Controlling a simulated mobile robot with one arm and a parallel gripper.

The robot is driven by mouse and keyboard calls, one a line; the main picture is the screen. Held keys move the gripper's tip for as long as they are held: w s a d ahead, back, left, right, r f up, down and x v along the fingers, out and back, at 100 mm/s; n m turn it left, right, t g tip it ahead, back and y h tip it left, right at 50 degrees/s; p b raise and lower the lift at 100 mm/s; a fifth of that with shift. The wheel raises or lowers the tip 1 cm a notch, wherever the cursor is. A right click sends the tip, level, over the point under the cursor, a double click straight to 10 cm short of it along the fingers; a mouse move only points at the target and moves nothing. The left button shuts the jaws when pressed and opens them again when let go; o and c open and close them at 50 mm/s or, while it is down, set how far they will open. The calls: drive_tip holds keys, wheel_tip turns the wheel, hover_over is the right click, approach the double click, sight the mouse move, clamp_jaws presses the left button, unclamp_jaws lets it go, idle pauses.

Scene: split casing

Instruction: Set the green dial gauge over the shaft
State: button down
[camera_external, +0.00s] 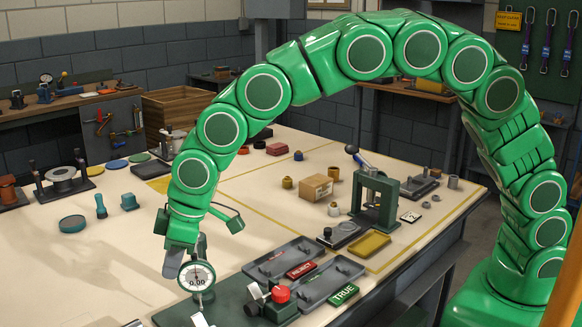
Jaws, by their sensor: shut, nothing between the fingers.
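A dial gauge (197,276) with a round white face, a dark green rim and a 0.00 reading stands upright at the front of the table, above a dark green base plate (178,315). My gripper (174,266) points down just behind and left of the gauge face, its grey fingers shut and empty. It overlaps the gauge in this view, so I cannot tell whether they touch. A shaft is not clearly visible; the area below and behind the gauge is partly hidden.
Right of the gauge are a red-knobbed fixture (280,297), grey trays (335,282) and signs marked REJECT (301,270) and TRUE (343,294). A green press (376,197) and a cardboard box (316,187) stand farther back. The table's left front is clear.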

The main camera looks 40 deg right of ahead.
drive_tip(key=s+d+n, duration=0.1)
drive_tip(key=n, duration=0.1)
drive_tip(key=s+d+n+g, duration=0.1)
drive_tip(key=d, duration=0.1)
drive_tip(key=s+d+n, duration=0.1)
drive_tip(key=d+n, duration=0.1)
drive_tip(key=shift+s+n+g+y, duration=0.3)
drive_tip(key=shift+s+g, duration=0.1)
drive_tip(key=shift+s+d, duration=0.2)
drive_tip(key=shift+d, duration=0.55)
drive_tip(key=shift+s+d+f, duration=0.1)
drive_tip(key=shift+d+f, duration=0.1)
drive_tip(key=shift+a, duration=0.15)
drive_tip(key=a, duration=0.2)
drive_tip(key=a+r, duration=0.1)
drive_tip(key=a, duration=0.1)
wheel_tip(320, 180, up, 10)
hover_over(197, 266)
drive_tip(key=s+d, duration=0.2)
drive_tip(key=shift+w+d+f, duration=0.1)
drive_tip(key=shift+w+f, duration=0.05)
drive_tip(key=shift+w, duration=0.1)
